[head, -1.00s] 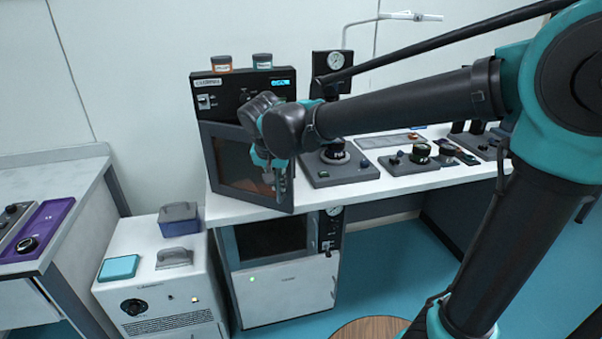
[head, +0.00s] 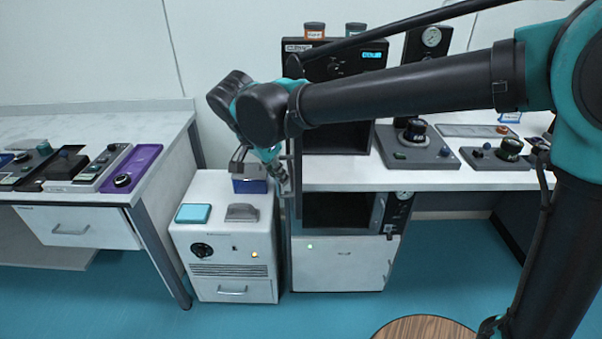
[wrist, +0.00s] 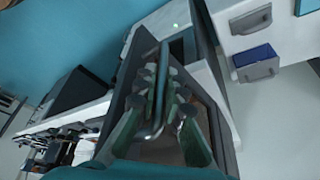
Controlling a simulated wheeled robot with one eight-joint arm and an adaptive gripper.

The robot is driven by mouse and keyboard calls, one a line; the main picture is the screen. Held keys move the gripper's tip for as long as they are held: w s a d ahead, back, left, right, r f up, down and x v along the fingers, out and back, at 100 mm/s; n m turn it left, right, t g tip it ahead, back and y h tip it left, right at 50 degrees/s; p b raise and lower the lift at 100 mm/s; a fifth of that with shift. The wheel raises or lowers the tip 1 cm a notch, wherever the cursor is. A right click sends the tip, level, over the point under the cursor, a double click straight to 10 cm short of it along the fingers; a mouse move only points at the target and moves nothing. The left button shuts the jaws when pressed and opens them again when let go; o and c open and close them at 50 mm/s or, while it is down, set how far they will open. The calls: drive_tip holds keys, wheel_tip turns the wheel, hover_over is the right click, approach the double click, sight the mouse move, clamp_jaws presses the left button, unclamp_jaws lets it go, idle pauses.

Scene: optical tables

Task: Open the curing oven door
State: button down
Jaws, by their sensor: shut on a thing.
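The curing oven (head: 318,68) is a black box on the white bench, with a control panel and a small blue display at its top. Its dark chamber front (head: 335,140) shows below the panel, partly behind my arm. The oven door (head: 295,172) stands swung out on the left side, seen almost edge-on. In the wrist view the door is a dark-framed panel (wrist: 215,110) with a bar handle (wrist: 160,85). My gripper (head: 282,180) is shut on this handle; its fingers (wrist: 158,78) flank the bar in the wrist view. My arm hides part of the oven and door.
A white cabinet (head: 233,270) stands left of the oven bench, with a blue box (head: 250,186), a teal pad (head: 193,214) and a grey piece on top. Another bench (head: 75,180) is farther left. Pressure-gauge equipment (head: 430,45) stands right of the oven.

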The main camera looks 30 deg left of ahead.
drive_tip(key=shift+s+a, duration=0.4)
drive_tip(key=shift+a, duration=0.2)
drive_tip(key=shift+s+a, duration=0.4)
drive_tip(key=shift+a, duration=0.2)
drive_tip(key=shift+f, duration=0.1)
drive_tip(key=c, duration=1.6)
unclamp_jaws()
drive_tip(key=v, duration=1.2)
